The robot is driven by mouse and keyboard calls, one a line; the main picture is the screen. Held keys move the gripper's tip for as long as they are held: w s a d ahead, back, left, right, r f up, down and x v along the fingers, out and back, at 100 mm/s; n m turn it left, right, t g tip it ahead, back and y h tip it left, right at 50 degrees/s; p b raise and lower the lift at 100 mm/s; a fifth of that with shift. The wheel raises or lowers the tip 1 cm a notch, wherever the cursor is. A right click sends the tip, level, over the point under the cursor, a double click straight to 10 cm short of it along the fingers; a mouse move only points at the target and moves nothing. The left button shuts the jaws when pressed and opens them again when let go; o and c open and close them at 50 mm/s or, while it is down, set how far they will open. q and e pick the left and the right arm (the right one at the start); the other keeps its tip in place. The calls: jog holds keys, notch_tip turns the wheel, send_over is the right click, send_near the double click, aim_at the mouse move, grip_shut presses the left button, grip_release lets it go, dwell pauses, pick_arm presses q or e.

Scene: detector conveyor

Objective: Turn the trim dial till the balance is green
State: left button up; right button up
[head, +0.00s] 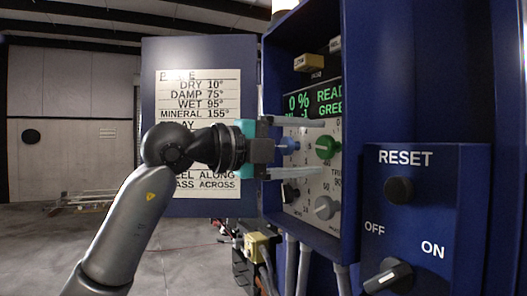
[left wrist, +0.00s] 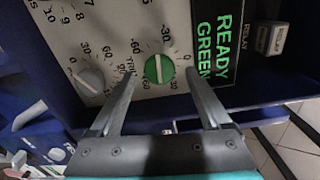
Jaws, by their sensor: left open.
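The green trim dial (head: 327,146) sits on the pale face of the detector panel, with a scale around it. In the left wrist view the dial (left wrist: 159,69) shows a light pointer line and lies between my two fingertips. My left gripper (head: 322,148) is open, one finger above the dial and one below in the head view. I cannot tell whether the fingers touch it. The dark display (head: 313,103) shows green text, with "0 %", "READ" and "GREE" legible. In the left wrist view the display (left wrist: 222,45) reads "READY" and "GREEN".
The blue cabinet wall and a control box with a RESET button (head: 399,190) and an OFF/ON switch (head: 388,277) stand close at right. An open door with a chart (head: 197,85) is behind my arm.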

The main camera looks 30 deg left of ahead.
pick_arm(q)
jog(key=b+v, duration=0.4)
jog(key=v, duration=0.9)
jog(key=shift+s+a, duration=0.2)
jog(key=shift+s, duration=0.05)
